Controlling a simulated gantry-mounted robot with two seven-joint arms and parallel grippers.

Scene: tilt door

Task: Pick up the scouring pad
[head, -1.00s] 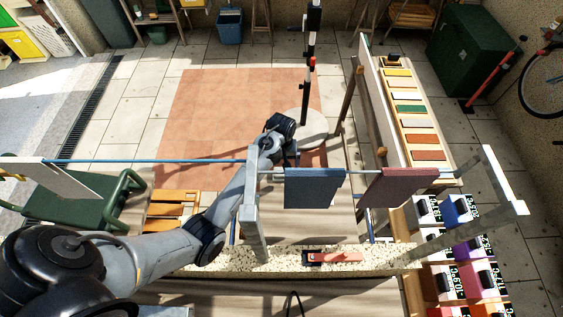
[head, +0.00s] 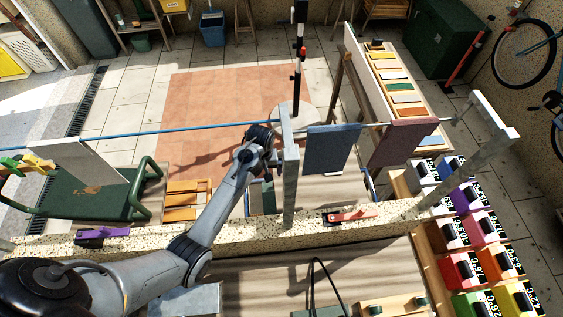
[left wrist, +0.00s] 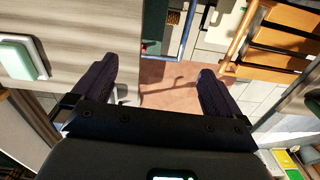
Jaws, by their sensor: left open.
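A pale block with a green face (left wrist: 22,52), which looks like the scouring pad, lies on a grey-brown wooden surface (left wrist: 75,25) at the left of the left wrist view. I cannot make it out surely in the head view. My left gripper (left wrist: 155,68) is open and empty, its two dark fingers wide apart. The pad is left of the fingers and apart from them. In the head view the left arm reaches over the speckled ledge, and its dark wrist is just left of the grey post; the fingertips are hidden there. My right gripper is not in view.
A grey post (head: 289,180) stands close right of the arm. A rail carries a blue panel (head: 331,150) and a maroon panel (head: 401,142). A speckled ledge (head: 255,234) crosses the front, with a red-handled tool (head: 350,215). Wooden slats (head: 186,200) lie left of the arm.

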